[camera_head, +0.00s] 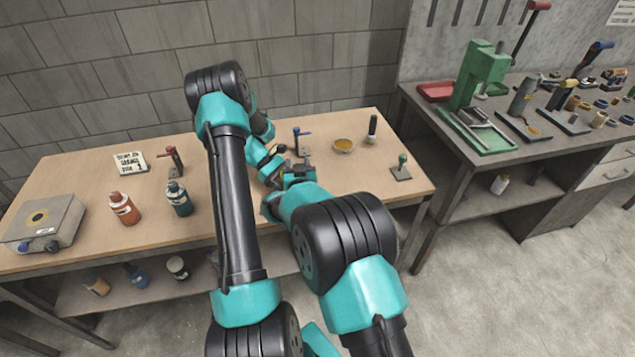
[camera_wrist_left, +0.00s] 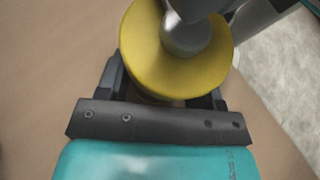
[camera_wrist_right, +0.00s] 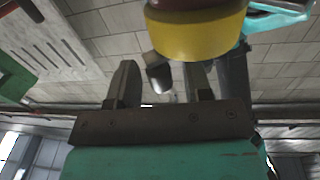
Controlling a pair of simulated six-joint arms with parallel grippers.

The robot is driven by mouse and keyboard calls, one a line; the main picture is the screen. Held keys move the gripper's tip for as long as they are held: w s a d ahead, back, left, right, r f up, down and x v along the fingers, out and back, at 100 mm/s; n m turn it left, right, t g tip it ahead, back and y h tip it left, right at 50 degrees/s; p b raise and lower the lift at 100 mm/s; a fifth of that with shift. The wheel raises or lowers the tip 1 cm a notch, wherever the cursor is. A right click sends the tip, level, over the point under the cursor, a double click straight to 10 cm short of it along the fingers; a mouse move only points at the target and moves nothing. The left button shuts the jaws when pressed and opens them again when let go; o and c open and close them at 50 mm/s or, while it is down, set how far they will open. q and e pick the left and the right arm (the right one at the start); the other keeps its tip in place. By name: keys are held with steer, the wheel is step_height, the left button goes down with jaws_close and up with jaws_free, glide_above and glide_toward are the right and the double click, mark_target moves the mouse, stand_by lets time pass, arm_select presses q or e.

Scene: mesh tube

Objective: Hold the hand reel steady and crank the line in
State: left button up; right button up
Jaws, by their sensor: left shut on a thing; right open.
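The hand reel shows as a yellow disc (camera_wrist_left: 150,55) in the left wrist view, with a rounded grey part in front of its face. My left gripper (camera_wrist_left: 163,88) is shut on the reel, one finger at each side beneath the disc. In the right wrist view the yellow reel (camera_wrist_right: 197,38) is at the top. A grey stub (camera_wrist_right: 158,73), apparently the crank knob, sits between the spread fingers of my right gripper (camera_wrist_right: 160,85), with a gap on the left. In the head view my right gripper (camera_head: 298,170) is close to the left one; the arms mostly hide the reel.
A second bench with a green press (camera_head: 480,75) stands right.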

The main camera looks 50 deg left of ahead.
steer(key=d+n+g+y, duration=0.2)
steer(key=d+n+g, duration=0.3)
steer(key=d+g, duration=0.3)
steer(key=d, duration=0.3)
steer(key=shift+y, duration=0.4)
stand_by(0.8)
steer(key=shift+a+n, duration=0.15)
steer(key=shift+n, duration=0.15)
stand_by(0.3)
steer(key=w+n+g+h, duration=0.3)
steer(key=w+n+g, duration=0.3)
steer(key=g, duration=0.6)
steer(key=shift+w+a+f+n, duration=0.2)
steer(key=shift+w+a+n, duration=0.2)
steer(key=shift+n, duration=0.6)
